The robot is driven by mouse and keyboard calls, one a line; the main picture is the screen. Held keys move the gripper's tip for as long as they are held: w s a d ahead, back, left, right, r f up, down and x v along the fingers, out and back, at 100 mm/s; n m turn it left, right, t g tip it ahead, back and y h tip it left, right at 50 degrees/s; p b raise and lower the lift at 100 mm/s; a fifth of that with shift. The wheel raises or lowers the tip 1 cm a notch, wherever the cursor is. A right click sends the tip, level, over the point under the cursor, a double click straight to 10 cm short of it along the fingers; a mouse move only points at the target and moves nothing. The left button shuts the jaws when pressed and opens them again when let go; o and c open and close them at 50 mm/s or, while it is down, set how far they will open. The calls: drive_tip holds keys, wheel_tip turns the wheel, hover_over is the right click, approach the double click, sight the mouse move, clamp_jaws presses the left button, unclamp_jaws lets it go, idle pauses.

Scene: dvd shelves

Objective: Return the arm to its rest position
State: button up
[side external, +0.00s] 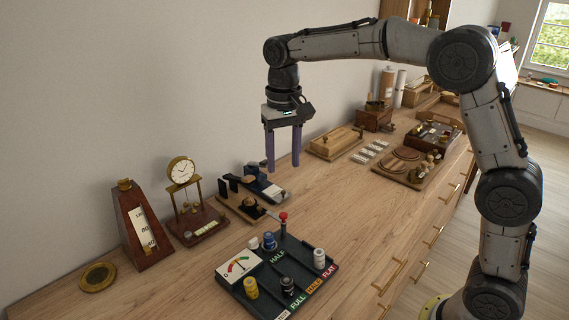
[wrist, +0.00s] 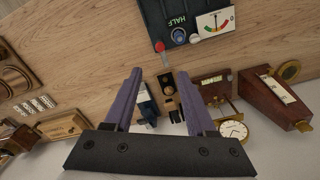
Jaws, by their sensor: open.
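My gripper (side external: 283,150) hangs from my raised arm in the side external view, pointing down above the back part of the wooden counter. Its two purple fingers are apart, with nothing between them. In the wrist view the fingers of my gripper (wrist: 160,88) are also spread and empty. Beyond them lies a small dark device on a wooden base (wrist: 168,98), which in the side external view is a stapler-like device (side external: 262,187) below and left of the fingers. The fingers do not touch anything.
A dark battery tray (side external: 262,283) with a meter stands at the front. A metronome (side external: 140,225), a clock (side external: 185,195) and a brass disc (side external: 98,276) stand at the left. Wooden boxes (side external: 336,142) and a tool board (side external: 408,165) are at the right. The counter's middle (side external: 335,205) is clear.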

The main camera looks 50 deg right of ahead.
drive_tip(key=s+d+r+t, duration=0.3)
drive_tip(key=s+r, duration=0.6)
drive_tip(key=s, duration=0.5)
drive_tip(key=s+f+n+t, duration=0.2)
drive_tip(key=s+f+n, duration=0.2)
drive_tip(key=s+f, duration=0.5)
drive_tip(key=s, duration=0.4)
drive_tip(key=shift+s+d+f+n+t, duration=0.25)
drive_tip(key=shift+s+f+n+t, duration=0.05)
drive_tip(key=shift+s+f, duration=0.1)
